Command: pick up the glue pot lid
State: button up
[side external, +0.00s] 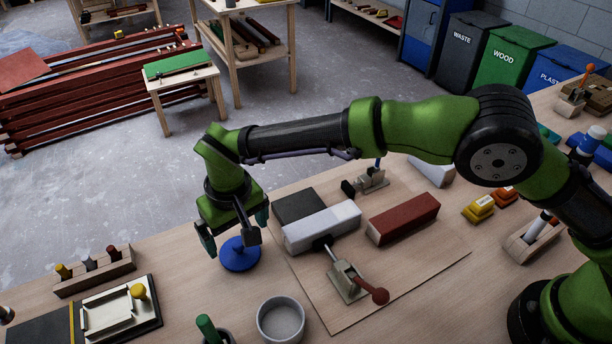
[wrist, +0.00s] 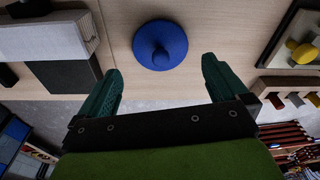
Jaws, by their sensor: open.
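The glue pot lid is a blue disc with a round knob in the middle (side external: 240,256). It lies flat on the wooden bench, knob up, left of the clamped blocks. In the wrist view the blue lid (wrist: 160,46) shows whole, just beyond the fingertips and roughly centred between them. My gripper (side external: 234,236) is above the lid, pointing down, with its teal fingers spread and nothing between them. The open fingers also show in the wrist view (wrist: 161,68). In the side view my gripper partly overlaps the lid's upper edge; whether it touches cannot be told.
A white-grey block (side external: 322,227) and dark block (side external: 299,205) sit close right of the lid, by a toggle clamp (side external: 346,281). A grey round pot (side external: 281,322) stands in front. A peg rack (side external: 96,271) and a tray (side external: 118,309) lie left.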

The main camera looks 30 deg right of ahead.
aim_at(238, 245)
jog(key=shift+w+a+f, duration=0.1)
jog(key=shift+f, duration=1.25)
jog(key=shift+w+f, duration=0.1)
jog(key=shift+f, duration=1.25)
jog(key=c, duration=0.8)
